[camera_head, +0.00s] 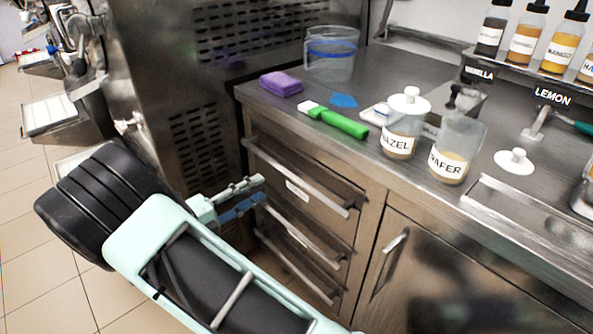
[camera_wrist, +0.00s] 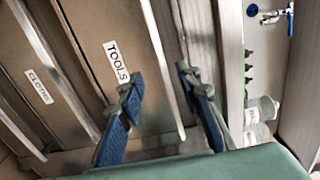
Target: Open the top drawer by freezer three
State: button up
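The top drawer (camera_head: 325,203) is the uppermost of the stacked steel drawers under the counter, and it looks shut. It bears a TOOLS label (camera_wrist: 116,62) in the wrist view. Its long bar handle (camera_head: 300,180) runs across the front above the label; in the wrist view the handle (camera_wrist: 160,45) runs steeply between my fingers. My gripper (camera_head: 260,188) is open and empty before the left part of the drawers. In the wrist view my gripper (camera_wrist: 158,76) has one finger on either side of the handle. I cannot tell how far the fingertips are from it.
Lower drawers have their own handles (camera_head: 305,240); one is labelled CLOTHS (camera_wrist: 38,86). A cabinet door (camera_head: 440,262) is to the right. A tall vented steel machine (camera_head: 205,130) stands left of the drawers. The counter holds a purple sponge (camera_head: 281,84), a green brush (camera_head: 340,122) and jars.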

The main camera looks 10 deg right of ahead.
aim_at(284, 173)
jog(key=b+x, duration=0.3)
jog(key=x, duration=0.6)
jog(key=shift+w+d+f, duration=0.1)
jog(key=shift+w+d, duration=0.1)
jog(key=shift+d, duration=0.1)
jog(key=shift+w+d, duration=0.25)
jog(key=shift+d, duration=0.15)
grip_shut()
